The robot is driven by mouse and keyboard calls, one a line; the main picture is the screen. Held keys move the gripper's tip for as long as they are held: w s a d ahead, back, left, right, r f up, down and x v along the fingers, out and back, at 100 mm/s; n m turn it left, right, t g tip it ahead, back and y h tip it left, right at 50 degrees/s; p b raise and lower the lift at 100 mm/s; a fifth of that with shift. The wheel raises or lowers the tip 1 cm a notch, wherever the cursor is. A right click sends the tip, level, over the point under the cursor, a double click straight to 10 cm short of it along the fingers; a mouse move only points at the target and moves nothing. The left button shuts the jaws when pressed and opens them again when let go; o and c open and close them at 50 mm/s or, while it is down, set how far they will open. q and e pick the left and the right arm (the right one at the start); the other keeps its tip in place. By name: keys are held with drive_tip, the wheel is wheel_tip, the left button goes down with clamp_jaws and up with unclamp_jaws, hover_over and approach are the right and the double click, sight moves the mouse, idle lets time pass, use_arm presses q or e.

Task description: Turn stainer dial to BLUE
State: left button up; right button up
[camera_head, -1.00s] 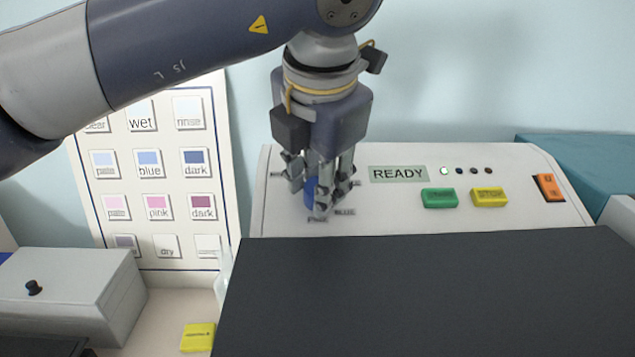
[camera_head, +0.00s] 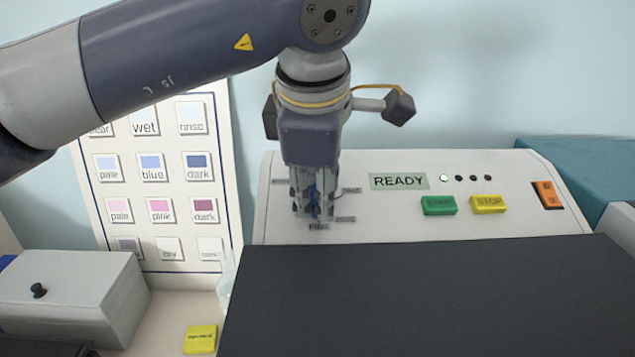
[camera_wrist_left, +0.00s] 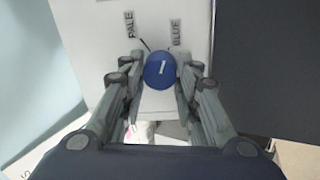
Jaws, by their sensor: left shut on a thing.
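The stainer dial (camera_wrist_left: 160,70) is a round blue knob with a short white mark, seen between my fingers in the left wrist view. My left gripper (camera_head: 313,205) is shut on the dial at the stainer's sloped panel (camera_head: 400,215). In the head view the fingers hide most of the knob. In the wrist view the PALE label (camera_wrist_left: 129,24) lies beyond the dial to the left and the BLUE label (camera_wrist_left: 176,32) to the right. The white mark's exact setting is too small to tell. My right gripper is not in view.
A READY display (camera_head: 398,181), a green START button (camera_head: 438,205), a yellow STOP button (camera_head: 487,204) and an orange switch (camera_head: 547,194) sit right of the dial. A dark lid (camera_head: 420,295) lies in front. A colour chart (camera_head: 168,190) stands behind left.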

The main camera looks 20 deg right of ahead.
use_arm(q)
drive_tip(key=shift+r+m, duration=0.15)
drive_tip(key=shift+m, duration=0.55)
drive_tip(key=shift+w, duration=0.1)
drive_tip(key=o, duration=1.1)
drive_tip(key=shift+c, duration=0.2)
drive_tip(key=shift+r, duration=0.25)
drive_tip(key=v, duration=1.1)
drive_tip(key=shift+a+r, duration=0.15)
drive_tip(key=shift+r, duration=0.05)
